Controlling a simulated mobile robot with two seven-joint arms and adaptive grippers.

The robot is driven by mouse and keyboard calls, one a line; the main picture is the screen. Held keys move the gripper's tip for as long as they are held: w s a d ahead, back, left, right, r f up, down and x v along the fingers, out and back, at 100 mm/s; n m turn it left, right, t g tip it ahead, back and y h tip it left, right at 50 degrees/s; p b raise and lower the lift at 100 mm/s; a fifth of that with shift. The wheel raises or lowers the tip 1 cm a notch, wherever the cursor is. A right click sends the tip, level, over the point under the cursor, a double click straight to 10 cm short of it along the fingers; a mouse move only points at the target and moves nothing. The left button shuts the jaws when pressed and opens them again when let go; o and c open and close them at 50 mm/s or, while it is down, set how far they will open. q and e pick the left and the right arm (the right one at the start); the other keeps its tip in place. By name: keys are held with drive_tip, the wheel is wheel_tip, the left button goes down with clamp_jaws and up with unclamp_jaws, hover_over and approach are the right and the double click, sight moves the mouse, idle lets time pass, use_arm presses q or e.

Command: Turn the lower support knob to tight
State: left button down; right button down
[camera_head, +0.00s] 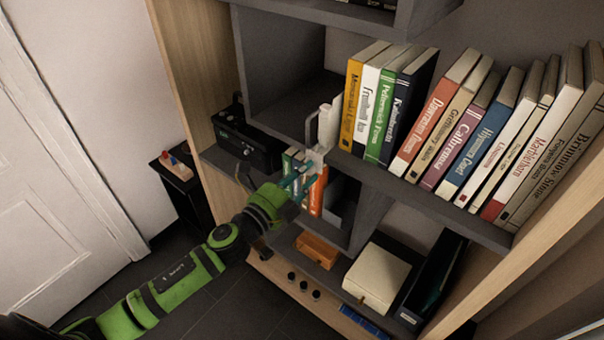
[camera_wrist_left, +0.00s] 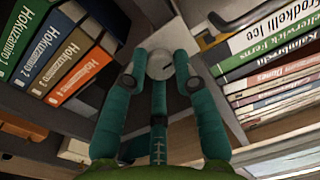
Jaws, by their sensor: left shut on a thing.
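A white bracket-like support (camera_head: 326,128) stands at the shelf edge beside the upright books in the head view. In the left wrist view, its round pale grey knob (camera_wrist_left: 160,66) shows end-on, with a small dark mark on its face. My left gripper (camera_head: 303,178) has teal fingers and reaches in from the left. In the left wrist view, the fingers of my left gripper (camera_wrist_left: 160,72) are shut on the knob, one at each side and a third below it. In the head view the fingers mostly hide the knob. My right gripper is out of view.
Upright books (camera_head: 445,125) fill the shelf to the right of the support. More books (camera_head: 318,192) stand just behind the fingers. A black device (camera_head: 245,138) sits on the shelf at left. An orange box (camera_head: 317,250) and cream box (camera_head: 378,274) lie lower.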

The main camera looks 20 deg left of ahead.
use_arm(q)
drive_tip(key=shift+d+r, duration=0.1)
drive_tip(key=shift+d, duration=0.05)
idle(0.3)
drive_tip(key=c, duration=1)
unclamp_jaws()
drive_tip(key=shift+d, duration=0.1)
drive_tip(key=shift+s+a+f, duration=0.2)
drive_tip(key=shift+s+a, duration=0.15)
drive_tip(key=shift+s, duration=0.2)
drive_tip(key=v, duration=1)
drive_tip(key=shift+s+a+r, duration=0.1)
drive_tip(key=shift+s, duration=0.35)
